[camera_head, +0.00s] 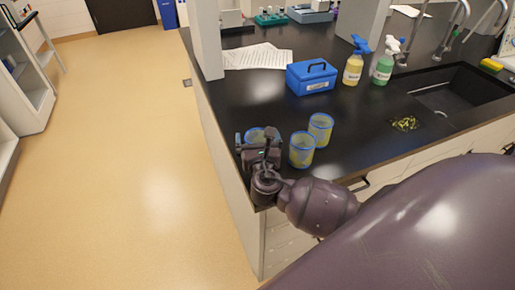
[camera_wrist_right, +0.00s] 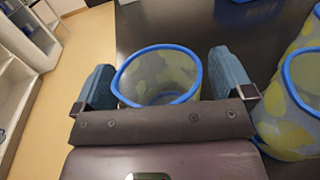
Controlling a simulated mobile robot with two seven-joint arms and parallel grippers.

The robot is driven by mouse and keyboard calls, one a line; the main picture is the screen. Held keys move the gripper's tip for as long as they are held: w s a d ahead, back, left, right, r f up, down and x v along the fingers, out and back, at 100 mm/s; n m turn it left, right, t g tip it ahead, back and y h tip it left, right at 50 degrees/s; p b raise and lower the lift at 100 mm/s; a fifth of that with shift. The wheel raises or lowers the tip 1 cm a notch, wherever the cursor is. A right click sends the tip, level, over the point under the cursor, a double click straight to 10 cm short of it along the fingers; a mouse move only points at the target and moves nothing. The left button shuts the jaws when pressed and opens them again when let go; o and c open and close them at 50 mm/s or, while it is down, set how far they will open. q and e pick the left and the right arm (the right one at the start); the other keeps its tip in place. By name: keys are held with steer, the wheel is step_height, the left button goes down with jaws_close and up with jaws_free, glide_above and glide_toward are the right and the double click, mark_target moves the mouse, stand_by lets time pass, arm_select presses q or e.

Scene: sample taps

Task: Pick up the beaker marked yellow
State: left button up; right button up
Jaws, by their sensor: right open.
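Three clear beakers with blue rims and yellowish patches stand near the counter's front left corner. One beaker (camera_head: 255,133) is partly hidden behind my right gripper (camera_head: 258,141). A second beaker (camera_head: 301,152) and a third beaker (camera_head: 320,126) stand to its right. I cannot read a mark telling which is the yellow one. In the right wrist view my right gripper is open, with blue fingers on either side of one beaker (camera_wrist_right: 160,77); I cannot tell whether they touch it. The other two beakers show at the right edge. My left gripper is not in view.
A blue box (camera_head: 311,79), a yellow spray bottle (camera_head: 352,70) and a green spray bottle (camera_head: 383,67) stand farther back on the black counter (camera_head: 250,98). A sink (camera_head: 452,92) is at right. Papers (camera_head: 257,57) lie at the back. The floor at left is clear.

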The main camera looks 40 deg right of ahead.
steer(key=shift+c, duration=0.5)
steer(key=c, duration=0.9)
steer(key=shift+r, duration=0.15)
